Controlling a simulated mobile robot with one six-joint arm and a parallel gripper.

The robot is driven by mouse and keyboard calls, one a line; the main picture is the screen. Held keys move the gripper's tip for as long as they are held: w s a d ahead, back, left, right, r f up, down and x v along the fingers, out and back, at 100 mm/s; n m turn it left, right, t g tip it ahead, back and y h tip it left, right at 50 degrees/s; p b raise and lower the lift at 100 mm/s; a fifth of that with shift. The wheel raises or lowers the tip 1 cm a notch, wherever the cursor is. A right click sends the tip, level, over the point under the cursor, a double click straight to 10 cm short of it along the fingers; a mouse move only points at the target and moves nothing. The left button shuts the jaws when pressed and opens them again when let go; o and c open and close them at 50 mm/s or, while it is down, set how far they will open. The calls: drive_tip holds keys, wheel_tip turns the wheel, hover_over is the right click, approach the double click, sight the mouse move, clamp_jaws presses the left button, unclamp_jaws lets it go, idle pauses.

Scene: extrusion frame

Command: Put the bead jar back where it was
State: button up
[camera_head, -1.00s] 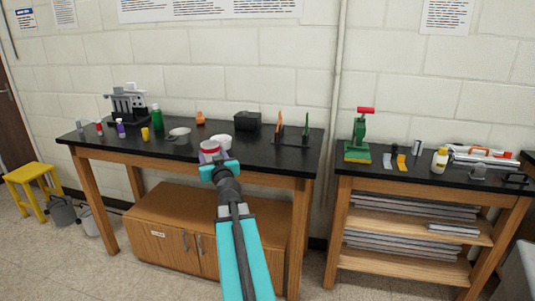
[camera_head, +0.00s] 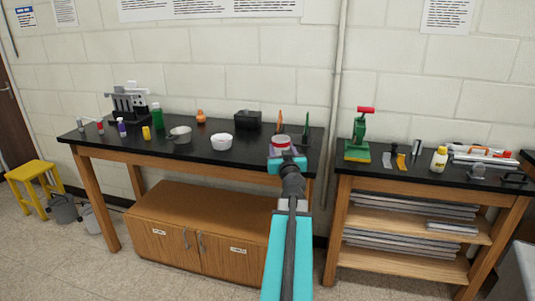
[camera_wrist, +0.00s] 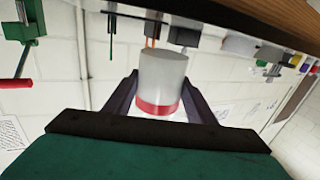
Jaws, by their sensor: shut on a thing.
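The bead jar (camera_head: 281,141) is a pale cylinder with a red band, seen beyond my gripper (camera_head: 287,157) at the right part of the long black bench. In the wrist view the jar (camera_wrist: 163,80) sits between the two dark fingers of my gripper (camera_wrist: 162,98), which is shut on it. The red band is at the end of the jar nearer the wrist camera. I cannot tell from the head view how far the jar is above the bench top (camera_head: 240,160).
A white bowl (camera_head: 222,142) stands left of the jar. Behind it are a black box (camera_head: 247,120) and upright orange and green-handled tools (camera_head: 306,125). A grey pan (camera_head: 180,134) and small bottles are further left. A second bench holds a green press (camera_head: 359,135).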

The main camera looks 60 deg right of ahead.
drive_tip(key=shift+w, duration=0.1)
drive_tip(key=shift+w+d+f+p, duration=0.25)
drive_tip(key=shift+w+d+p, duration=0.15)
drive_tip(key=shift+w+d, duration=1.25)
drive_tip(key=shift+w+d+f+p, duration=0.2)
drive_tip(key=shift+w+d+p, duration=0.2)
drive_tip(key=shift+w+d, duration=1.3)
drive_tip(key=shift+w+d+f+p, duration=0.35)
drive_tip(key=shift+w+d, duration=0.7)
drive_tip(key=shift+w, duration=1.15)
drive_tip(key=shift+r, duration=0.15)
drive_tip(key=shift+w+d, duration=0.35)
drive_tip(key=shift+w, duration=0.05)
drive_tip(key=shift+w+d+f+b, duration=0.1)
drive_tip(key=shift+w+f+b, duration=0.1)
drive_tip(key=shift+f, duration=0.35)
drive_tip(key=shift+w+d+f+b, duration=0.1)
drive_tip(key=shift+f+b, duration=0.05)
drive_tip(key=shift+f, duration=0.35)
drive_tip(key=shift+f+b, duration=0.5)
drive_tip(key=shift+f, duration=0.15)
drive_tip(key=o, duration=1.1)
drive_tip(key=shift+c, duration=0.2)
